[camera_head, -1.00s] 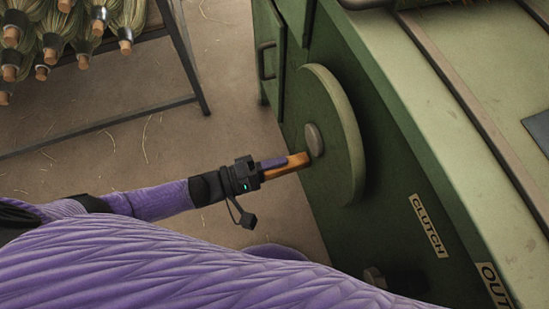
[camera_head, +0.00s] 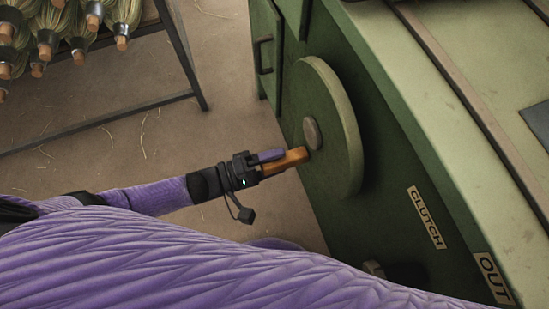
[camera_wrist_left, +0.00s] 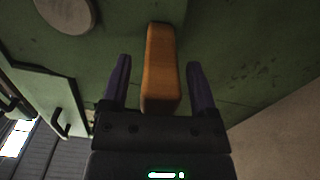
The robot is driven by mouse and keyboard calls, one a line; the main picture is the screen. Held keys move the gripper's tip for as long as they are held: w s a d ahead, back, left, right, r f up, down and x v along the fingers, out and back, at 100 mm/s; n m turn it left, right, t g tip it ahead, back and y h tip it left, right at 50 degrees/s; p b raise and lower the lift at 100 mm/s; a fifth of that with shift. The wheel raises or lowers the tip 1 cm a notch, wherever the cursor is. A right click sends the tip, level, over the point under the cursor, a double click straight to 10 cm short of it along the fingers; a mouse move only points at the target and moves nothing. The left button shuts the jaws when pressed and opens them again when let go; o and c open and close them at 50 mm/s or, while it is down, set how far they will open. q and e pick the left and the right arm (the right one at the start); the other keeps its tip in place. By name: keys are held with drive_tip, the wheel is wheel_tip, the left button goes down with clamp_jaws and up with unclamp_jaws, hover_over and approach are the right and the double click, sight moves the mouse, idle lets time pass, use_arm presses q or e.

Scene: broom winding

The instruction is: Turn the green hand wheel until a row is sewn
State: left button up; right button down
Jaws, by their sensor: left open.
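The green hand wheel (camera_head: 334,130) stands on the side of the green machine, with a round hub (camera_head: 312,133) at its middle. A wooden handle (camera_head: 287,162) sticks out from the wheel's face. It also shows in the left wrist view (camera_wrist_left: 160,70), between my two purple fingers. My left gripper (camera_head: 280,160) is open around the handle, with a gap visible on each side of it in the wrist view. The hub shows at the top left of the wrist view (camera_wrist_left: 66,10). My right gripper is not in view.
A "CLUTCH" label (camera_head: 426,217) and an "OUT" label (camera_head: 493,278) are on the machine, right of the wheel. A rack (camera_head: 150,108) with several broom heads (camera_head: 60,25) stands at the upper left. Bare floor (camera_head: 215,60) lies between rack and machine.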

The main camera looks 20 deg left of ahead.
use_arm(q)
drive_tip(key=v, duration=0.9)
drive_tip(key=shift+s+a+p, duration=0.25)
drive_tip(key=shift+a+p, duration=0.05)
drive_tip(key=shift+p, duration=0.1)
